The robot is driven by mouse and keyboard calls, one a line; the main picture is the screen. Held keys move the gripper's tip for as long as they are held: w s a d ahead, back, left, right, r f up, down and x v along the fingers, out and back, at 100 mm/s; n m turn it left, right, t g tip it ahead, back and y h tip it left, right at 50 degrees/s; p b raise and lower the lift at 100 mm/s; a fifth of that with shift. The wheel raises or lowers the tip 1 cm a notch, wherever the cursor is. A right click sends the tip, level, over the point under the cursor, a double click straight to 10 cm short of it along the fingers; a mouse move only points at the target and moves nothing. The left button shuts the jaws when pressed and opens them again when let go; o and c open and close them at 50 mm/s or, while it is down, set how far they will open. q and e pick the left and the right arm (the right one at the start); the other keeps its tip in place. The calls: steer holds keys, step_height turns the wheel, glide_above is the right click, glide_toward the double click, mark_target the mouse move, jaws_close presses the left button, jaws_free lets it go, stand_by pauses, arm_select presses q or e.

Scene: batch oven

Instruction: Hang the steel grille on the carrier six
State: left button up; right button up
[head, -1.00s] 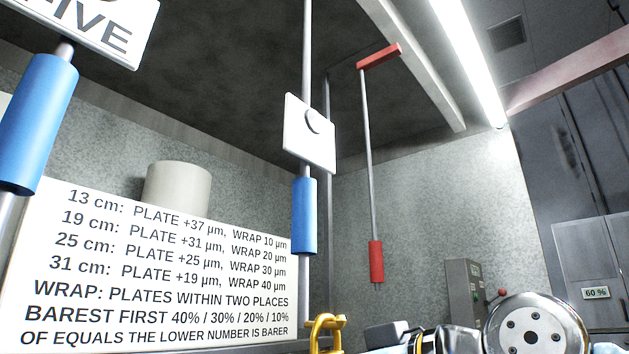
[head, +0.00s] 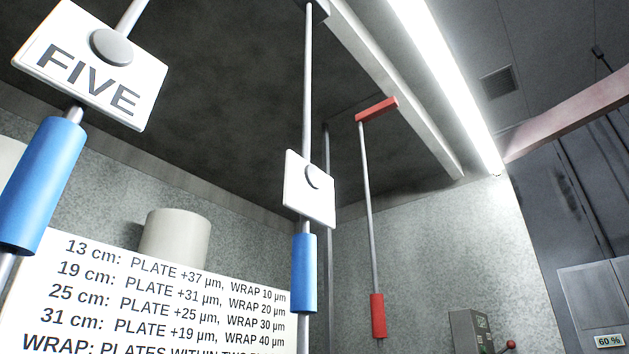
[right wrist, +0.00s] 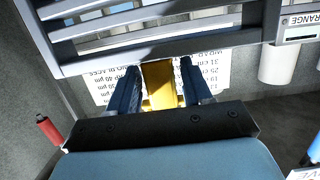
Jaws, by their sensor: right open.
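The steel grille (right wrist: 150,25), with pale parallel bars, fills the top of the right wrist view. A yellow piece (right wrist: 159,84) stands at its near edge; I cannot tell how it joins the grille. My right gripper (right wrist: 158,76) is open, with one dark blue finger on each side of the yellow piece. In the head view, a carrier rod with a blue sleeve (head: 303,272) bears a white plate (head: 309,190) turned too far to read. At the left, another blue-sleeved (head: 40,185) rod bears a plate marked FIVE (head: 92,68). My left gripper is out of view.
A red-ended rod (head: 369,210) hangs behind the middle carrier. A printed sign (head: 150,300) stands low at the left, before a pale cylinder (head: 175,237). A grey control box (head: 470,332) with a red-knobbed lever is at the lower right.

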stand_by(0.3)
steer(key=o, duration=0.6)
steer(key=shift+c, duration=0.2)
steer(key=b+v, duration=0.2)
steer(key=v, duration=1.2)
steer(key=shift+a, duration=0.1)
